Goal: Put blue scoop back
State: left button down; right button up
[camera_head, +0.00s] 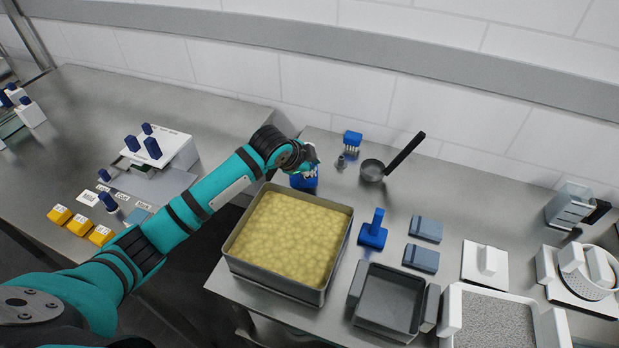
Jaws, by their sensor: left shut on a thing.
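My left arm reaches in from the left, and my left gripper (306,163) is at the far edge of the curd-filled vat. It is shut on a blue thing (304,180) that hangs just below it, which looks like the blue scoop. The fingers and wrist hide its upper part, and I cannot tell if it touches the table. Another blue tool with an upright handle (373,233) stands on the table right of the vat. My right gripper is not in view.
The steel vat (325,275) holds yellow curd. A black-handled ladle (373,170) and a blue-topped brush (352,141) lie behind it. Grey-blue blocks (425,229), an empty grey tray (390,300) and a white-handled tray (495,325) are to the right. Bare table lies right of the ladle.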

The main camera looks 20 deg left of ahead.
pick_arm(q)
jog(key=shift+f, duration=2.15)
jog(key=shift+d, duration=0.1)
jog(key=shift+f, duration=0.15)
jog(key=c, duration=1.4)
grip_release()
jog(key=shift+o, duration=0.2)
jog(key=v, duration=1.2)
